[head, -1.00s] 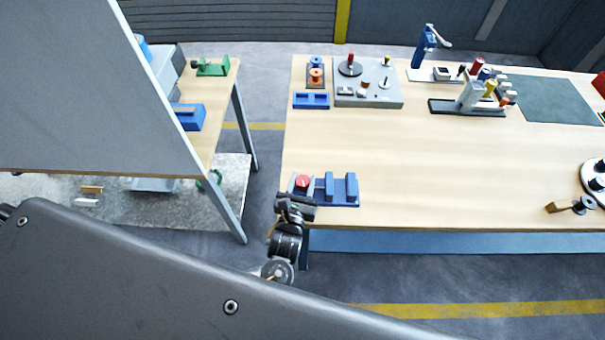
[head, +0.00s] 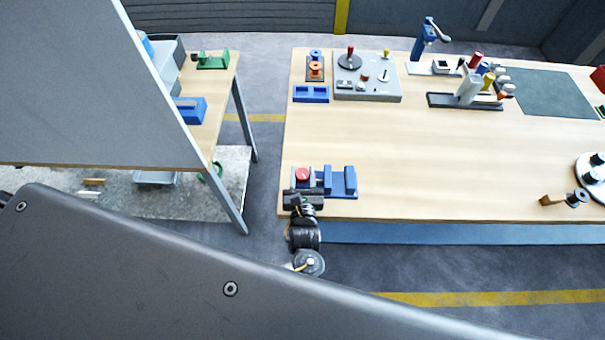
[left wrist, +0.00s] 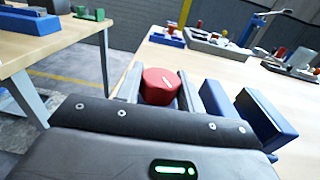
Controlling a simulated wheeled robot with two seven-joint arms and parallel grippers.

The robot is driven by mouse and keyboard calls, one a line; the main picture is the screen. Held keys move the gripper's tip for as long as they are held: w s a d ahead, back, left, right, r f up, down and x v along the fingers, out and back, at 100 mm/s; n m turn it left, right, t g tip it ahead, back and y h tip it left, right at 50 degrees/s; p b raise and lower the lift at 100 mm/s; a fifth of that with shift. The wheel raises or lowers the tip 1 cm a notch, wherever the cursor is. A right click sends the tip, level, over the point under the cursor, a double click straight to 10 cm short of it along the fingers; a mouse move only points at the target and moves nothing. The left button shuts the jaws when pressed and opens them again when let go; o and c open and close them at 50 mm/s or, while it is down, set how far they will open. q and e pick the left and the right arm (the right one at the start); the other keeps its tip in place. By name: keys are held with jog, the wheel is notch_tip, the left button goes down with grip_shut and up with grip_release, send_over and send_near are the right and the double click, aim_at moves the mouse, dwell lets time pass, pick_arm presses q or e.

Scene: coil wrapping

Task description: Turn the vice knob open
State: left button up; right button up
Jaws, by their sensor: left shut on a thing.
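The blue vice (head: 342,182) stands near the front left edge of the long wooden table, with its two upright jaws side by side. Its round red knob (head: 303,174) is at the left end, and a small pale mark shows on top of the knob in the left wrist view (left wrist: 160,86). My left gripper (head: 303,180) reaches in from the front edge. In the left wrist view its fingers lie on either side of the red knob, shut on it. The blue jaws (left wrist: 262,120) are just to the right of the fingers there. My right gripper is not in view.
A grey control panel (head: 372,88), a blue tray (head: 311,94) and spools stand at the back left of the table. A grey tool stand (head: 470,92) is further right. The table's middle is clear. A side bench (head: 216,105) stands left across a gap.

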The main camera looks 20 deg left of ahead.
pick_arm(q)
jog(key=o, duration=1)
jog(key=shift+c, duration=0.2)
jog(key=v, duration=1)
jog(key=shift+s, duration=0.35)
jog(key=shift+d+b, duration=0.1)
jog(key=shift+b, duration=0.2)
